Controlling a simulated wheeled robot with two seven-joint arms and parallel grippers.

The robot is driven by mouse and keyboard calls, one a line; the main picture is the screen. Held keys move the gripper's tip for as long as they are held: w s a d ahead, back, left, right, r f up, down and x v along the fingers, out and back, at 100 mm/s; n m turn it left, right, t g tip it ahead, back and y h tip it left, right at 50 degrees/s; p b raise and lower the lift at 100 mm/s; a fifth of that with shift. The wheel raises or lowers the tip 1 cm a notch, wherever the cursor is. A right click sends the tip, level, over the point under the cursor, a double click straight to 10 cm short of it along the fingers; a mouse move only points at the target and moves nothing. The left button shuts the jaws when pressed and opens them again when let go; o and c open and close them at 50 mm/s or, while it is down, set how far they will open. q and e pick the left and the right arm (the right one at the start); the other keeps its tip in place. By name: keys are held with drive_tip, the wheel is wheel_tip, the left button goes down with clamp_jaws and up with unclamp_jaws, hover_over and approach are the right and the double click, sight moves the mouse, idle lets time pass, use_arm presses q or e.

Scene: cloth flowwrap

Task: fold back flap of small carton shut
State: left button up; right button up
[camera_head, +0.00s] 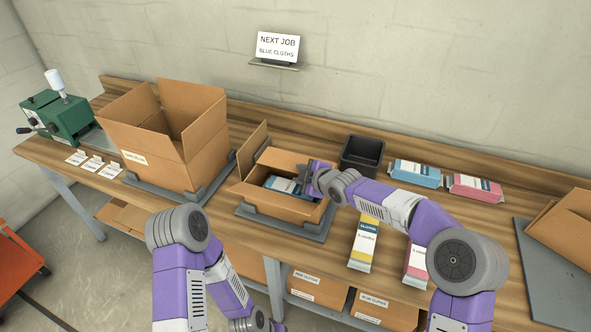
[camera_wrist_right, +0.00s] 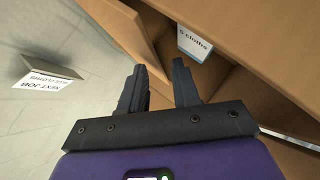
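The small carton (camera_head: 247,193) sits on a grey tray at the middle of the bench, its top open. A blue-and-white cloth pack (camera_head: 281,184) lies inside; a pack labelled "5 cloths" (camera_wrist_right: 194,43) shows in the right wrist view. One flap (camera_head: 253,150) stands up at the carton's left. My right gripper (camera_head: 304,176) is over the carton's right back part; its hand hides that corner and the back flap's state is unclear.
A larger open carton (camera_head: 155,168) stands to the left, near a green machine (camera_head: 58,117). A black bin (camera_head: 362,156) and blue and pink packs (camera_head: 415,174) are behind and right. A yellow-and-white pack (camera_head: 364,246) lies in front, close to my right arm.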

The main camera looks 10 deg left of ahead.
drive_tip(key=shift+a+r+v, duration=0.1)
drive_tip(key=shift+r+v, duration=0.05)
drive_tip(key=shift+v, duration=0.6)
drive_tip(key=shift+a+r+v, duration=0.1)
drive_tip(key=shift+v, duration=0.65)
drive_tip(key=shift+a+r+v, duration=0.1)
drive_tip(key=shift+r+v, duration=0.05)
drive_tip(key=shift+v, duration=0.6)
drive_tip(key=shift+w, duration=0.1)
